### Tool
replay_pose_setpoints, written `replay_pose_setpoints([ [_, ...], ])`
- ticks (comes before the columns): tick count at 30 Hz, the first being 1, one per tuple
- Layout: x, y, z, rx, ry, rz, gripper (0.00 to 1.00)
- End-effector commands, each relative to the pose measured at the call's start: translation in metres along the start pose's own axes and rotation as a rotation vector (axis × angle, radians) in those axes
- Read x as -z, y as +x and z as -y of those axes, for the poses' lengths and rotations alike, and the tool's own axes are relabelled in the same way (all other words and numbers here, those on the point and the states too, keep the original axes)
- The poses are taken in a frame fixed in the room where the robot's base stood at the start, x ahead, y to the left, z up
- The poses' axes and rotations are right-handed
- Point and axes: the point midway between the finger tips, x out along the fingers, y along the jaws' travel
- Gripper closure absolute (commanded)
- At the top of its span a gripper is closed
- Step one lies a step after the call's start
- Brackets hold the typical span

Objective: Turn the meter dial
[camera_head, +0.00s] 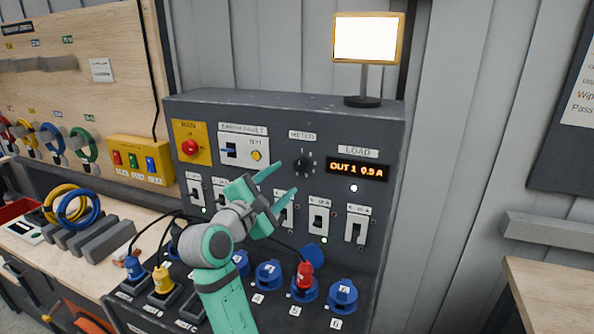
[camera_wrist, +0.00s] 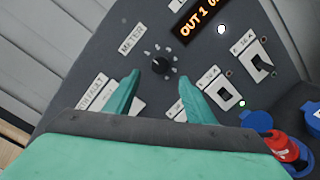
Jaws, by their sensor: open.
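The meter dial (camera_head: 303,167) is a small black round knob with white marks around it, under the METER label on the grey panel (camera_head: 240,108). The dial also shows in the wrist view (camera_wrist: 160,66), ahead of and between my fingertips. My gripper (camera_head: 282,180) has teal fingers, is open and empty, and is just left of and below the dial in the head view. In the wrist view its fingers (camera_wrist: 158,78) are spread apart, and I see no contact with the dial. The LOAD display (camera_head: 358,169) reads OUT 1 0.9 A in orange.
A red button on a yellow plate (camera_head: 190,147) and the earth fault switch (camera_head: 243,148) are left of the dial. Several breaker switches sit below it. Blue sockets (camera_head: 343,295) and a red plug (camera_head: 304,278) with a cable stand lower. A lit lamp (camera_head: 368,40) tops the panel.

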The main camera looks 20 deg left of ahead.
Motion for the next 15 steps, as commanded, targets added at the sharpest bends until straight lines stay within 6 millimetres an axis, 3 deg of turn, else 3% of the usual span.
replay_pose_setpoints([
  [9, 0.0, 0.056, 0.001, 0.001, 0.001, 0.0, 0.5],
  [15, 0.0, 0.075, 0.0, 0.0, 0.0, 0.001, 0.5],
])
